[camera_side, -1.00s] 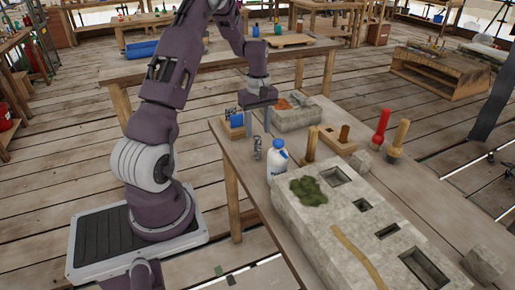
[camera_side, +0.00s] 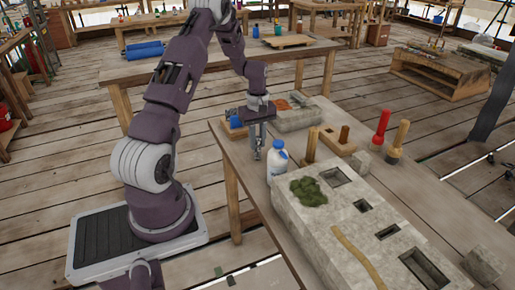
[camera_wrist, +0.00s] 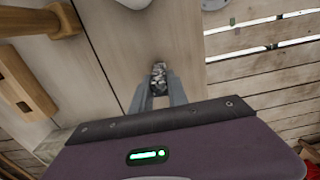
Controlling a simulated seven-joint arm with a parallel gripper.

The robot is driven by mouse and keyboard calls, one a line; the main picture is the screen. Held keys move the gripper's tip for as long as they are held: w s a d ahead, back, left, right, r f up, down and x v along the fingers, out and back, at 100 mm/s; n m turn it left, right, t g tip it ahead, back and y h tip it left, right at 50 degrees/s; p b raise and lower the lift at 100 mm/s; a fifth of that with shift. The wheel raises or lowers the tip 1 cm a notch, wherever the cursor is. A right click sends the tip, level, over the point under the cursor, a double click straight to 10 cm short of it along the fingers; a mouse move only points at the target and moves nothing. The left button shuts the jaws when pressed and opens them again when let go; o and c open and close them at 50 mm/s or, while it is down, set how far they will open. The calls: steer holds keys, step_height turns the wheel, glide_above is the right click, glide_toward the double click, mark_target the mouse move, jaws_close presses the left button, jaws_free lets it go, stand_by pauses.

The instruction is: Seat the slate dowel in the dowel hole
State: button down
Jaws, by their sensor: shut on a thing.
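The slate dowel (camera_wrist: 159,72), a small mottled grey piece, is between my gripper's fingertips in the wrist view. My gripper (camera_side: 257,152) is shut on it at the near-left part of the workbench. In the side view the fingers mostly hide the dowel. It looks upright and at or close to the bench top; any gap is too small to tell. The pale stone block (camera_side: 315,230) lies to the right, with several rectangular recesses in its top. A small squarish hole (camera_side: 362,205) is among them; the recesses look empty. The gripper is apart from the block.
A white bottle with a blue cap (camera_side: 278,165) stands just right of my gripper, by the block. A wooden peg (camera_side: 310,145), a wooden holder (camera_side: 337,142), red-handled (camera_side: 381,128) and wooden-handled (camera_side: 399,139) tools stand behind. Green moss (camera_side: 308,191) lies on the block.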

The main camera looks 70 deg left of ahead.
step_height(320, 180, up, 10)
steer(key=shift+w+d, duration=0.1)
steer(key=w+d+r+m, duration=0.2)
steer(key=w+d+m, duration=0.3)
steer(key=d, duration=0.4)
steer(key=w+d+r+m, duration=0.1)
steer(key=w+d+m, duration=0.35)
steer(key=d, duration=0.45)
steer(key=w+d+r+m, duration=0.1)
steer(key=d+r+m, duration=0.2)
steer(key=d+m, duration=1.05)
steer(key=d+f+n, duration=0.1)
steer(key=d+f, duration=0.1)
steer(key=f, duration=0.1)
steer(key=d+f+n, duration=0.2)
steer(key=f, duration=0.1)
steer(key=d+f+n, duration=0.2)
steer(key=f, duration=0.2)
steer(key=shift+d+f, duration=0.1)
steer(key=shift+f, duration=0.15)
